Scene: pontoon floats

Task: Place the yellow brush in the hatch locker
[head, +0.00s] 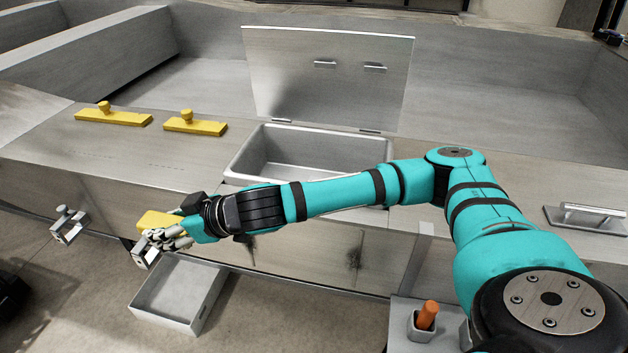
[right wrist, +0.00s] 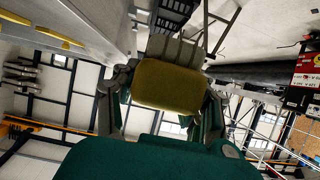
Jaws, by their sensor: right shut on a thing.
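My right gripper (head: 180,232) is shut on the yellow brush (head: 158,219), in front of the deck's front wall at the left. In the right wrist view, the brush's yellow body (right wrist: 168,86) sits between the fingers (right wrist: 165,95), with a grey-brown bristle part beyond it. The hatch locker (head: 240,172) is a grey rectangular well in the deck, right of the brush. Its lid (head: 325,80) stands raised at the back edge. The visible part of the well looks empty; my right forearm passes over its front right part. My left gripper is not in view.
Two yellow pieces with knobs (head: 115,118) (head: 196,126) lie on the deck left of the locker. A low grey tray (head: 205,302) is on the floor below my gripper. Metal brackets (head: 68,228) stick out from the front wall. A grey holder (head: 420,330) with an orange handle stands lower right.

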